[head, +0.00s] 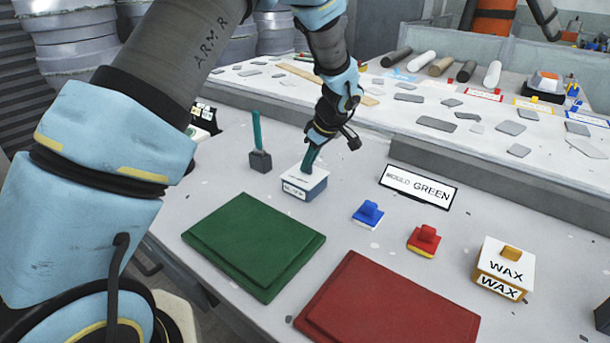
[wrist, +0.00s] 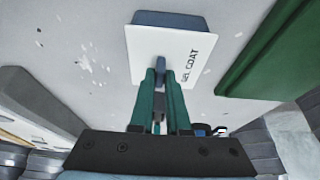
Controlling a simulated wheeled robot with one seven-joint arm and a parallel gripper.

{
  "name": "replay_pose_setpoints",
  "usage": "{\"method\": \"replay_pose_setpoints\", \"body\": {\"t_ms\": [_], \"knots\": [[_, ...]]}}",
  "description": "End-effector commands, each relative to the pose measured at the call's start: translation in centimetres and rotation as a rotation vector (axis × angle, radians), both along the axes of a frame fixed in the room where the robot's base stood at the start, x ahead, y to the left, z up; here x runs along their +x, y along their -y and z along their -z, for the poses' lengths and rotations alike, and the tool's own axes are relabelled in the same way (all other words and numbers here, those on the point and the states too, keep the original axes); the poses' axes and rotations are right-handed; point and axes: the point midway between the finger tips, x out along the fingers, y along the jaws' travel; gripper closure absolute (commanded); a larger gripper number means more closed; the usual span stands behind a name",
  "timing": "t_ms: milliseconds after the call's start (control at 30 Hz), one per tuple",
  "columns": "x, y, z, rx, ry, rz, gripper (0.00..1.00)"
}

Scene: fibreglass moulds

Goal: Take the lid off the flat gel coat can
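The flat gel coat can (head: 318,188) is a low blue box on the table, with a white lid (head: 294,177) on top. In the wrist view the lid (wrist: 150,45) carries the words "GEL COAT" and a small dark blue knob (wrist: 160,71). A strip of the blue can body (wrist: 180,19) shows beyond the lid's edge. My gripper (head: 309,165) points down at the lid. Its two green fingers (wrist: 161,82) stand close on either side of the knob and appear shut on it. The lid appears to sit on the can.
A dark block with a teal upright (head: 260,160) stands left of the can. A green mould (head: 250,240) and red mould (head: 390,305) lie in front. A "MOULD GREEN" sign (head: 418,188), blue piece (head: 368,214), red piece (head: 424,240) and WAX box (head: 502,268) are right.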

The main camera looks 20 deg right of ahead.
Motion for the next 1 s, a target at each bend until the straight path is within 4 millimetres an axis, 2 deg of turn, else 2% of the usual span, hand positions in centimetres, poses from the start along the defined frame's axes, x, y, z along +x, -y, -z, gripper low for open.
{"method": "replay_pose_setpoints", "body": {"t_ms": [33,100,700,867,1000], "knots": [[0.0,0.0,0.0,0.000,0.000,0.000,0.93],[0.0,0.0,0.0,0.000,0.000,0.000,1.00],[0.0,0.0,-0.2,-0.001,0.001,-0.001,1.00],[0.1,0.1,-1.8,-0.004,0.003,0.000,1.00],[0.1,0.1,-4.6,-0.006,0.003,0.000,1.00]]}}
